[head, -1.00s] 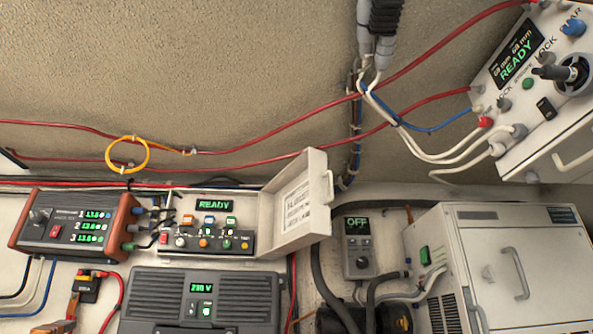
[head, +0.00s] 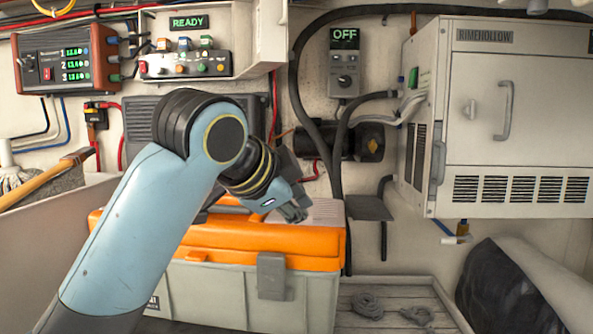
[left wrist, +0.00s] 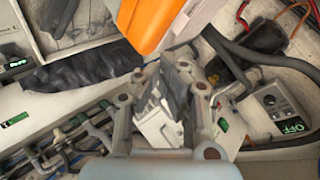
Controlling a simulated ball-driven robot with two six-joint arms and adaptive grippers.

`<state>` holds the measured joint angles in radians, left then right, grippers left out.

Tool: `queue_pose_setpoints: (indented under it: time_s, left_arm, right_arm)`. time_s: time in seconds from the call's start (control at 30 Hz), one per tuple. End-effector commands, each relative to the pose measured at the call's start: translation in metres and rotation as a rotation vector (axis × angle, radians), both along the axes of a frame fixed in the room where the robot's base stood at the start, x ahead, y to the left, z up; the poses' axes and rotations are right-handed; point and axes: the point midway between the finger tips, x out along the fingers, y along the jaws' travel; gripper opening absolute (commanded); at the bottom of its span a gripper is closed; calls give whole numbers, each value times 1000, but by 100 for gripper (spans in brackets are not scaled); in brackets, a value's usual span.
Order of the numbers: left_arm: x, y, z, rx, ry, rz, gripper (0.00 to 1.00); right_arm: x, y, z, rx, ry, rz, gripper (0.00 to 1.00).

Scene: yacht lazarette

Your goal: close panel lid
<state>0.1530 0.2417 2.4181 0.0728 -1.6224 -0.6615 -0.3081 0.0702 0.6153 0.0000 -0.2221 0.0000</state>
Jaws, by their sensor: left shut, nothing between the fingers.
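The control panel (head: 185,66) is a cream box with a green READY display and several coloured knobs and switches, on the wall at the upper left of the head view. Its cream lid (head: 269,38) stands open at the box's right side and is cut off by the top edge. My left gripper (head: 296,208) is shut and empty, below and apart from the panel, in front of the orange toolbox top. Its closed fingers also show in the left wrist view (left wrist: 178,92). My right gripper is not in view.
An orange and grey toolbox (head: 228,290) stands below my left arm. A grey OFF controller (head: 344,72) and a white cabinet (head: 520,110) are on the right. A red-ended power unit (head: 65,60) is left of the panel. Black hoses run between the lid and cabinet.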

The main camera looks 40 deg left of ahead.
Motion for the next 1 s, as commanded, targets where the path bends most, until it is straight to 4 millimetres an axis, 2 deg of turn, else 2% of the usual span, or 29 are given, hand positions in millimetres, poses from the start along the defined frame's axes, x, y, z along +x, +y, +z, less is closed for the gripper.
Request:
queue_pose_setpoints:
  time_s: [0.03,0.07,0.1,0.17,0.2,0.3,0.4,0.5,0.67,0.77,1.0]
  left_arm:
    - [16,3,45,71,-80,-40,0]
    - [23,5,70,120,-122,-66,0]
    - [31,7,105,191,-180,-96,0]
    - [38,11,158,300,-263,-133,0]
    - [39,13,191,371,-313,-153,0]
    - [34,17,258,525,-412,-179,0]
    - [26,20,302,632,-473,-187,0]
    - [21,22,325,690,-503,-190,0]
    - [30,24,333,712,-510,-191,0]
    - [46,26,332,710,-507,-192,0]
    - [98,32,333,707,-506,-192,0]
  right_arm:
    - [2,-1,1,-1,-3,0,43]
    - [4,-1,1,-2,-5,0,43]
    - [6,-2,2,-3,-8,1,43]
    - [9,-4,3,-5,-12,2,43]
    - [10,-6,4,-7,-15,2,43]
    - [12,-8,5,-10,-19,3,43]
    - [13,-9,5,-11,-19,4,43]
    - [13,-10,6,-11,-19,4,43]
    - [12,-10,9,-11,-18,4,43]
    - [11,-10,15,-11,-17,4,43]
    - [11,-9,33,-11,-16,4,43]
